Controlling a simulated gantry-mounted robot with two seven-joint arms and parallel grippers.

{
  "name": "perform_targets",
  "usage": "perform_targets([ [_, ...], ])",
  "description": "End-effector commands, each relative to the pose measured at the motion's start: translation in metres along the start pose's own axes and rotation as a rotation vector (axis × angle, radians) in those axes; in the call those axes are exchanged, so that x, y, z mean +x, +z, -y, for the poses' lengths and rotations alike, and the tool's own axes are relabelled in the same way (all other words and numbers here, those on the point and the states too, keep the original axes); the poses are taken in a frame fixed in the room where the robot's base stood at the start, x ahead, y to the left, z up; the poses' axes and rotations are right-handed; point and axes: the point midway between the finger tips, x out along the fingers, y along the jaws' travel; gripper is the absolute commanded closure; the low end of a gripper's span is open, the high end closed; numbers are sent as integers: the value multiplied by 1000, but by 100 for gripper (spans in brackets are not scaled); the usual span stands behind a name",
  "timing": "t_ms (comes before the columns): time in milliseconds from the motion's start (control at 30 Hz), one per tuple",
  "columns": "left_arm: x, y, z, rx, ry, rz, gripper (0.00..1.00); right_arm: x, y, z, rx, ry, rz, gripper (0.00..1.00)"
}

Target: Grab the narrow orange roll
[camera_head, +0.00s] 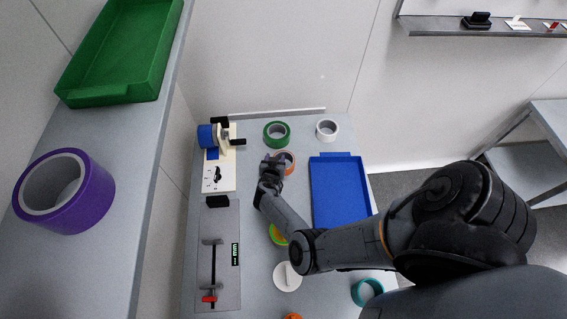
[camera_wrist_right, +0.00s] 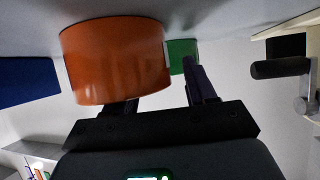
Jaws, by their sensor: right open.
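An orange roll (camera_head: 290,160) lies on the grey table, partly hidden by my right gripper (camera_head: 275,163). It shows large in the right wrist view (camera_wrist_right: 112,60), close to the jaws (camera_wrist_right: 160,95). My right gripper is open. One finger is partly hidden behind the roll and the other is to its right; I cannot tell whether the fingers straddle its wall. A second orange thing (camera_head: 292,316) is cut off at the bottom edge of the head view; its width cannot be judged. My left gripper is not in view.
A green roll (camera_head: 277,141) and a white roll (camera_head: 327,137) lie behind.

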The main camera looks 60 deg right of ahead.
Motion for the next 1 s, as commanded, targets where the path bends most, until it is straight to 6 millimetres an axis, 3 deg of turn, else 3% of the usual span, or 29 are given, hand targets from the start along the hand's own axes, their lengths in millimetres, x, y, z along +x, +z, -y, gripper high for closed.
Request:
perform_targets([
  [67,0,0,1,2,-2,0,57,0,0,0,0,0,0,48],
  [400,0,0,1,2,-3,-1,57,0,0,0,0,0,0,100],
  [1000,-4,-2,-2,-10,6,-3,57,-2,-3,0,-1,0,1,100],
])
